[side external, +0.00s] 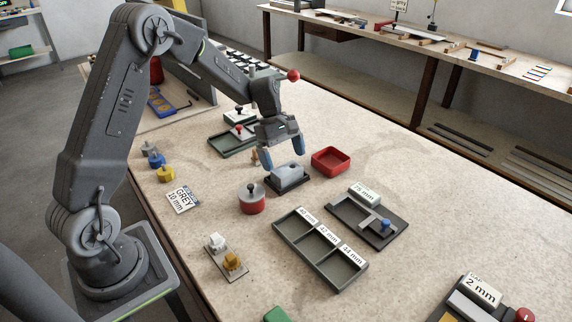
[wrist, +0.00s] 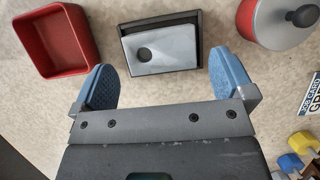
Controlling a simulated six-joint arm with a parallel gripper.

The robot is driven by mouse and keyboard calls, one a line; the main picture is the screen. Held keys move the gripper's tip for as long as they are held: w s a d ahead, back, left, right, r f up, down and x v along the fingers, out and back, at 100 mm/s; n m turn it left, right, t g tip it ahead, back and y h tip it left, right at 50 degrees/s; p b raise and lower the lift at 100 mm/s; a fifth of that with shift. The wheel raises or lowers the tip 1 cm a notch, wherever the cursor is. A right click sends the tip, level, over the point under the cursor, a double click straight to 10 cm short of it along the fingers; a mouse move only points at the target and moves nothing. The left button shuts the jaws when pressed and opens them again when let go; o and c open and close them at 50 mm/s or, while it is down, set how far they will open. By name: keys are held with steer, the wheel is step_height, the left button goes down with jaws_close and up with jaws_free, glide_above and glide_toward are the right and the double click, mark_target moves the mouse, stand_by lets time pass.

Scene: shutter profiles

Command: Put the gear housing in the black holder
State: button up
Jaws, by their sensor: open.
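The gear housing, a light grey block (side external: 290,171), sits on the black holder (side external: 301,186) near the middle of the bench. In the wrist view the housing (wrist: 160,50) shows a round dark hole in its top, and the holder (wrist: 193,17) shows as a dark rim along its far and right sides. The housing looks slightly turned against that rim; I cannot tell whether it is fully seated. My gripper (side external: 282,153) is open, with its blue fingers above and to either side of the housing. In the wrist view my gripper (wrist: 164,80) has nothing between its fingertips.
A red tray (side external: 332,161) stands right of the holder, and a red pot with a grey lid (side external: 252,199) stands to its left. A three-compartment labelled tray (side external: 319,250) and a dark fixture (side external: 369,219) lie nearer.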

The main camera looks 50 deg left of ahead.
steer(key=v, duration=0.9)
steer(key=s+d+r+m+t+y, duration=0.2)
steer(key=s+d+r+m+y, duration=0.1)
steer(key=s+d+r+m, duration=0.7)
steer(key=s+d+m+t+y, duration=0.1)
steer(key=s+d+m+t, duration=0.2)
steer(key=s+m, duration=0.5)
steer(key=s+f, duration=0.1)
steer(key=s, duration=0.5)
steer(key=shift+s+t+y, duration=0.3)
steer(key=shift+s+y, duration=0.05)
steer(key=shift+y, duration=0.05)
